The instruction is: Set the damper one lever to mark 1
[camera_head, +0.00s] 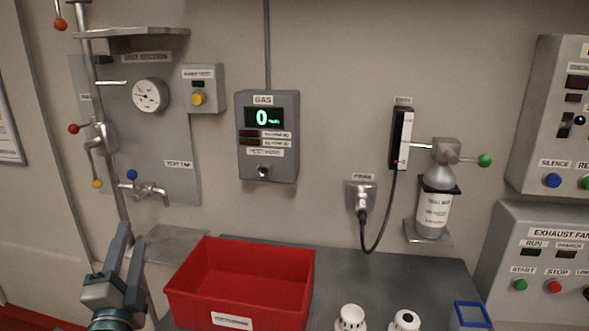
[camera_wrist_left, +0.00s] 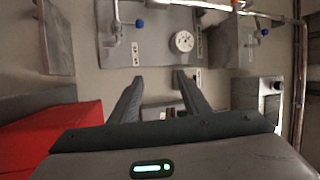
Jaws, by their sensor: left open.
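I cannot make out a lever marked damper one in either view. Ball-ended levers show at the left of the head view: a red-knobbed lever (camera_head: 73,128), a yellow-knobbed lever (camera_head: 97,184) and another red knob (camera_head: 60,24) at the top. My left gripper (camera_head: 132,236) is open and empty, below these levers and left of the red bin. In the left wrist view its two fingers (camera_wrist_left: 158,76) stand apart with nothing between them. That view also shows a blue knob (camera_wrist_left: 140,23) and another blue knob (camera_wrist_left: 265,32). My right gripper is not in view.
The red bin (camera_head: 232,312) stands on the grey bench (camera_head: 365,275). A tap with a blue knob (camera_head: 132,174) sticks out of the wall panel. A round gauge (camera_head: 150,95), a gas display (camera_head: 267,135) and a sample bottle (camera_head: 434,210) are on the wall. Control boxes (camera_head: 540,228) stand at the right.

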